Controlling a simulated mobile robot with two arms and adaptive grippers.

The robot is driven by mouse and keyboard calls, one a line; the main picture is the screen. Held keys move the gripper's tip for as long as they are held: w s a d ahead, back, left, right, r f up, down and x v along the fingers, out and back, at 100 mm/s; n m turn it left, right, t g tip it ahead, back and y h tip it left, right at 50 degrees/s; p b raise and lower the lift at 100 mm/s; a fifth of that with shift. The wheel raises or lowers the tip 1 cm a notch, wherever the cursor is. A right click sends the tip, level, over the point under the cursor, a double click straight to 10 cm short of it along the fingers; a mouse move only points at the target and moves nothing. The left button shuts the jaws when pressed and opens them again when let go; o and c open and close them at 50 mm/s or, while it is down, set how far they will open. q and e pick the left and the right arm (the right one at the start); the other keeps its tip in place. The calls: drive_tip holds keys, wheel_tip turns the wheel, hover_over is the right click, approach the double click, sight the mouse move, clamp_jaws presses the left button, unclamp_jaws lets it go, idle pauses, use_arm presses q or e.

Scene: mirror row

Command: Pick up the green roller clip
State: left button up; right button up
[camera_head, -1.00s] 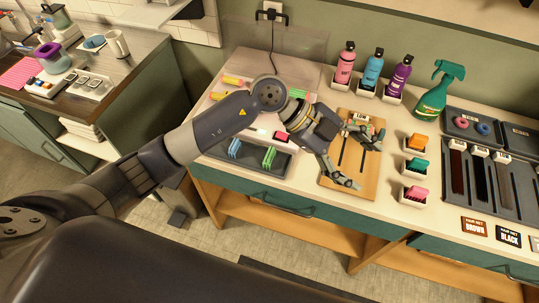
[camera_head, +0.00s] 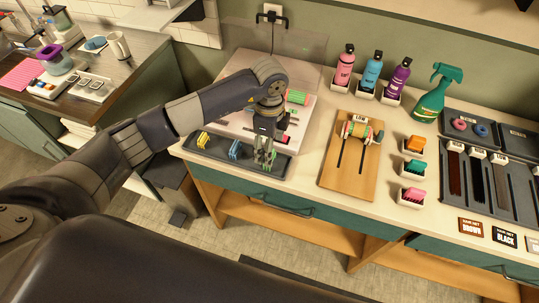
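Green roller clips (camera_head: 271,156) stand in the dark tray (camera_head: 285,170) at the front edge of the counter, at the right end of its clip row. My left gripper (camera_head: 264,157) points down over them and hides part of them. Its fingertips are beside or around the green clips; I cannot tell whether they touch or grip one. Blue clips (camera_head: 235,149) and yellow clips (camera_head: 203,140) stand to the left in the same tray. My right gripper is out of view.
Bottles (camera_head: 372,72) and a green spray bottle (camera_head: 434,97) stand behind. A pink-and-white roller case lies behind the tray.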

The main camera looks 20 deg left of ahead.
use_arm(q)
drive_tip(key=shift+f, duration=0.25)
wheel_tip(320, 180, down, 4)
drive_tip(key=shift+f+p, duration=0.1)
drive_tip(key=shift+p, duration=1.1)
drive_tip(key=shift+w+f, duration=0.1)
drive_tip(key=shift+f, duration=0.2)
drive_tip(key=c, duration=0.9)
